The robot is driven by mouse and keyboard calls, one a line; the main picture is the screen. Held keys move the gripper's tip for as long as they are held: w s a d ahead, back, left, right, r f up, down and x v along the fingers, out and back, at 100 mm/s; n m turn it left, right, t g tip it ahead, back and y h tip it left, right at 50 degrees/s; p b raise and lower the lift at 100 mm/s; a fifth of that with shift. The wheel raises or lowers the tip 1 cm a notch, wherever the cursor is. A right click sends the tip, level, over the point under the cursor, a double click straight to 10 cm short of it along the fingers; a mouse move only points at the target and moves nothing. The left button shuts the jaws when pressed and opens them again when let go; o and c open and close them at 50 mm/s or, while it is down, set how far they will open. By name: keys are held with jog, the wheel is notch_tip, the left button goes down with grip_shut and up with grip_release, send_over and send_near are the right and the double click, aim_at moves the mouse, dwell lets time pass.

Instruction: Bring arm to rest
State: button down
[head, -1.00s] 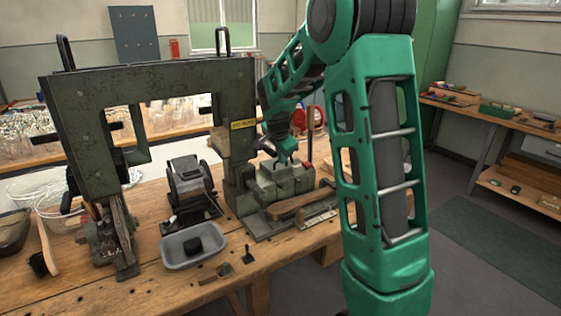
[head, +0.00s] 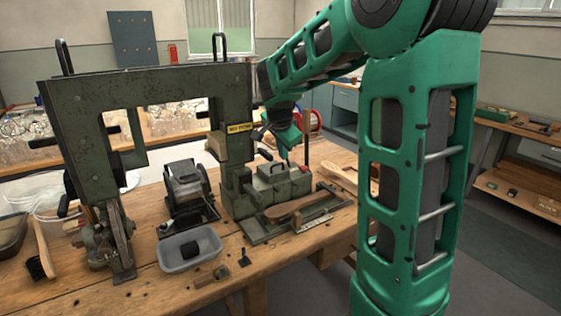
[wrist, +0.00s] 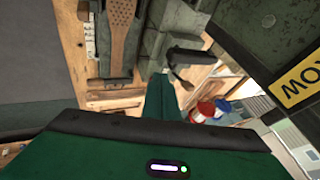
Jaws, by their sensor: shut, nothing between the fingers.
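My green arm reaches in from the right of the head view, elbow high, forearm pointing left. My gripper (head: 288,160) hangs at its end, shut and empty, above and behind the grey-green clamp block (head: 278,184) on the workbench. Its fingertips are small and partly lost against the background there. In the wrist view a green finger (wrist: 162,98) points away from the camera. A wooden brush body (head: 295,208) lies in the fixture in front of the block; its perforated face shows in the wrist view (wrist: 118,30).
A dark green press frame (head: 150,80) with a yellow label stands left of my gripper. A small black machine (head: 188,190), a grey tray (head: 172,264) with a black block and a hand brush (head: 40,255) are on the bench (head: 290,250). Red and blue containers (wrist: 205,110) lie beyond.

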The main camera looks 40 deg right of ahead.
jog(key=shift+v, duration=1.35)
jog(key=s+a+f+n+g+y, duration=0.1)
jog(key=s+a+f+n, duration=0.1)
jog(key=s, duration=1)
jog(key=s+a+f+n+g+y, duration=0.2)
jog(key=s+f+n, duration=0.2)
jog(key=s, duration=0.8)
jog(key=s+a+f+n+g+y, duration=0.1)
jog(key=s+n, duration=0.4)
jog(key=s, duration=0.6)
jog(key=shift+s+a+f+g+y, duration=0.4)
jog(key=shift+a+f+g, duration=0.1)
jog(key=shift+a+f, duration=0.4)
jog(key=shift+w+d+f, duration=0.1)
jog(key=shift+w+f, duration=0.2)
jog(key=shift+w, duration=0.3)
